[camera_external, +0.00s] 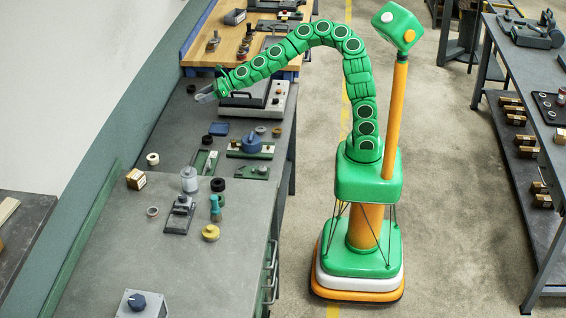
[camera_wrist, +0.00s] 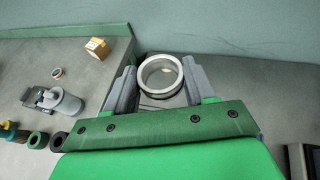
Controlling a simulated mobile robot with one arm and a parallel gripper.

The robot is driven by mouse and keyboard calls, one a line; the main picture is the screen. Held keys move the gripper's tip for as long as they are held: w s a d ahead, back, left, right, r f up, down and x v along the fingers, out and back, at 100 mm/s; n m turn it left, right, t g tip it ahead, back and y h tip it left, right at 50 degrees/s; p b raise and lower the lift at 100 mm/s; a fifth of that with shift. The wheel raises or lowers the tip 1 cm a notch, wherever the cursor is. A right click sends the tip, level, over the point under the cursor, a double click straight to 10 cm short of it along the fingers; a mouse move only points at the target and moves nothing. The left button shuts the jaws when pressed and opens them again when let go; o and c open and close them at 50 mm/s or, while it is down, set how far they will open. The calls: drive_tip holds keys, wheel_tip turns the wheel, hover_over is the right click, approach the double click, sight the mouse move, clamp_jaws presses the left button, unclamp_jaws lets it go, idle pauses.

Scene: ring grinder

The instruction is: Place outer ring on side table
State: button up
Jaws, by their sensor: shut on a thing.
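The outer ring (camera_wrist: 160,76) is a shiny metal ring with a dark lower part. In the wrist view it sits between the two grey fingers of my gripper (camera_wrist: 162,86), which is shut on it. In the external view my gripper (camera_external: 207,95) is at the far left end of my bent arm, over the grey table near the wall. The ring is too small there to make out clearly. I cannot tell which surface is the side table; a grey worktop (camera_external: 110,225) lies in front and a darker grey table (camera_external: 175,118) lies under my gripper.
A grey machine block with a black top (camera_external: 265,97) stands right beside my gripper. Wooden bench (camera_external: 230,45) with parts lies behind. A small cardboard box (camera_external: 136,179) and a grey cylinder (camera_external: 189,179) stand on the front worktop. Bare table shows along the wall.

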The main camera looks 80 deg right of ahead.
drive_tip(key=a+f+n+y, duration=0.1)
drive_tip(key=a+f+y, duration=0.1)
drive_tip(key=a, duration=1.5)
drive_tip(key=n+g+y, duration=0.4)
drive_tip(key=n, duration=0.1)
hover_over(241, 245)
wheel_tip(241, 245, down, 9)
drive_tip(key=shift+f, duration=0.15)
drive_tip(key=shift+d+f, duration=0.1)
drive_tip(key=shift+f, duration=4.7)
drive_tip(key=shift+f, duration=0.15)
drive_tip(key=o, duration=1.1)
